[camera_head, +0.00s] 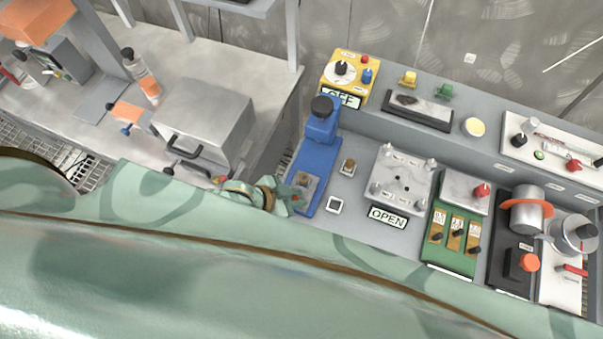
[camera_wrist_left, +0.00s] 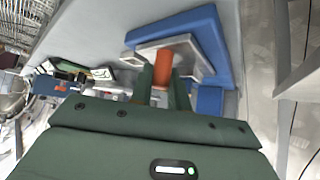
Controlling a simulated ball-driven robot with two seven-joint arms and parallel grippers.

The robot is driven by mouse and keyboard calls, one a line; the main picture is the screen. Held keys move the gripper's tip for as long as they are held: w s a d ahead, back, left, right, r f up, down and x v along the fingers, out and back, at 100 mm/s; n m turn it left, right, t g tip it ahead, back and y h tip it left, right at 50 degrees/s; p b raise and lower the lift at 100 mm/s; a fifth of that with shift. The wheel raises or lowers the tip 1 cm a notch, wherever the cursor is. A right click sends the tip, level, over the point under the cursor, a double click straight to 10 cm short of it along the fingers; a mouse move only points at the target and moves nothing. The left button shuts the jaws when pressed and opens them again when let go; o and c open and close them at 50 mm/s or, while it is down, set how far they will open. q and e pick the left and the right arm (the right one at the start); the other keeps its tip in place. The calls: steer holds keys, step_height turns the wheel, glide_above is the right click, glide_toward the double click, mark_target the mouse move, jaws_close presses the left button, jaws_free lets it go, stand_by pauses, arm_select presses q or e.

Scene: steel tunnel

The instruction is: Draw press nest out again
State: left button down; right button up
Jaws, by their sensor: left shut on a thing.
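The blue press (camera_head: 318,150), with a black knob on top, stands on the bench near the middle of the head view. Its nest (camera_head: 308,182) is a small grey slide low at the press's front. In the left wrist view the grey nest (camera_wrist_left: 184,42) lies against the blue press base (camera_wrist_left: 208,32), with an orange-red handle (camera_wrist_left: 163,68) pointing toward me. My left gripper (camera_head: 290,195) is at the press's front, shut on this handle; its fingers (camera_wrist_left: 163,82) lie either side of it. How far the nest is out is unclear. My right gripper is not seen.
A grey metal box (camera_head: 205,120) with black handles stands left of the press. A yellow control box (camera_head: 350,72) stands behind.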

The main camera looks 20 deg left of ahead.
arm_select(q)
steer(key=c, duration=1.6)
jaws_free()
steer(key=shift+a, duration=0.1)
steer(key=shift+s+a+r, duration=0.15)
steer(key=shift+s+r, duration=0.05)
steer(key=shift+r, duration=0.1)
steer(key=p+v, duration=0.3)
steer(key=v, duration=1.2)
steer(key=shift+a+r, duration=0.15)
steer(key=shift+s, duration=0.1)
